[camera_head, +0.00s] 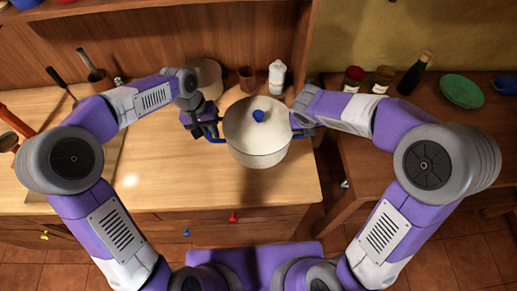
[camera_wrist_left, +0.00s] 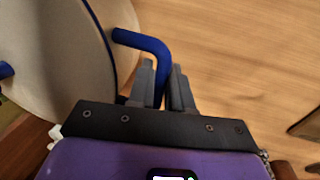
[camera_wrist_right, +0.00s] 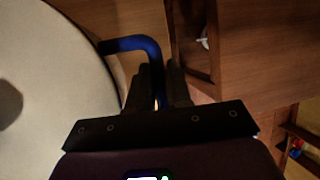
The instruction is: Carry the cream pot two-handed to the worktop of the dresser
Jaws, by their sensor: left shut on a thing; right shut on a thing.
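The cream pot (camera_head: 257,143) has a lid with a blue knob (camera_head: 258,115) and blue side handles. It is upright over the right part of the dresser's light wooden worktop (camera_head: 180,172); I cannot tell whether it touches the wood. My left gripper (camera_head: 213,131) is shut on the pot's left handle, which shows as a bent blue bar (camera_wrist_left: 150,42) in the left wrist view. My right gripper (camera_head: 299,122) is shut on the right handle (camera_wrist_right: 135,44), seen in the right wrist view. My right fingers are mostly hidden in the head view.
Behind the pot stand a white bottle (camera_head: 277,77), a brown cup (camera_head: 247,78) and a pale round item (camera_head: 207,78). Jars (camera_head: 353,79), a dark bottle (camera_head: 414,74) and a green plate (camera_head: 462,90) stand on the darker counter at right. The worktop's front left is clear.

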